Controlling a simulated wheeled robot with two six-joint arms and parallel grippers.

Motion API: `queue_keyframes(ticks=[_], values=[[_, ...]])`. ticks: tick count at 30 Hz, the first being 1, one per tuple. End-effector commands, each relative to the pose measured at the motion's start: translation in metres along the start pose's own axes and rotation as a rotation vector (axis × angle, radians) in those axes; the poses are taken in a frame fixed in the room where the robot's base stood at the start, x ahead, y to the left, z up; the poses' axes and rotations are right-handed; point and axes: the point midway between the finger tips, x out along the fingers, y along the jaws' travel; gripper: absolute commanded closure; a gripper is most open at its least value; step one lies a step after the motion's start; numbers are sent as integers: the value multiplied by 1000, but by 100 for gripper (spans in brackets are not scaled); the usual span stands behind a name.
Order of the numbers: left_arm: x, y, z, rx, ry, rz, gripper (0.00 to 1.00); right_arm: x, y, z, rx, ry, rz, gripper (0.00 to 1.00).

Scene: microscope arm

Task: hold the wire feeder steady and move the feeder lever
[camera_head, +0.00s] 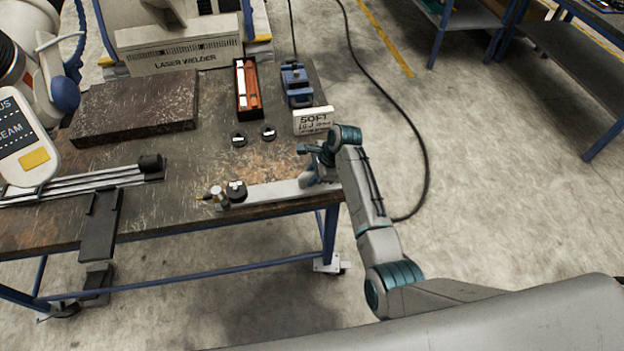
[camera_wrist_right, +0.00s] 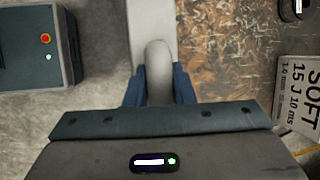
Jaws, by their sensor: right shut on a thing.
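The wire feeder (camera_head: 270,191) looks to be the long pale grey piece lying along the front right edge of the workbench. A black round knob (camera_head: 236,190) and a small brass-tipped fitting (camera_head: 212,197) sit at its left end. I cannot tell which part is the lever. My right gripper (camera_head: 314,172) is at the feeder's right end. In the right wrist view, the blue fingers of my right gripper (camera_wrist_right: 159,88) are shut on a rounded grey grip (camera_wrist_right: 158,62) in line with the pale bar (camera_wrist_right: 151,20). My left gripper is not in view.
A laser welder (camera_head: 180,50) stands behind.

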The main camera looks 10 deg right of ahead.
Motion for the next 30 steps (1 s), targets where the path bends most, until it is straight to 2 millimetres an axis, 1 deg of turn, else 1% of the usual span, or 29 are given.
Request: queue_keyframes(ticks=[1, 30], values=[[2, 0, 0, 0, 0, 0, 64, 0, -4, 0, -1, -2, -4, 100], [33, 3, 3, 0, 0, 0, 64, 15, -48, -18, -1, -3, -5, 100]])
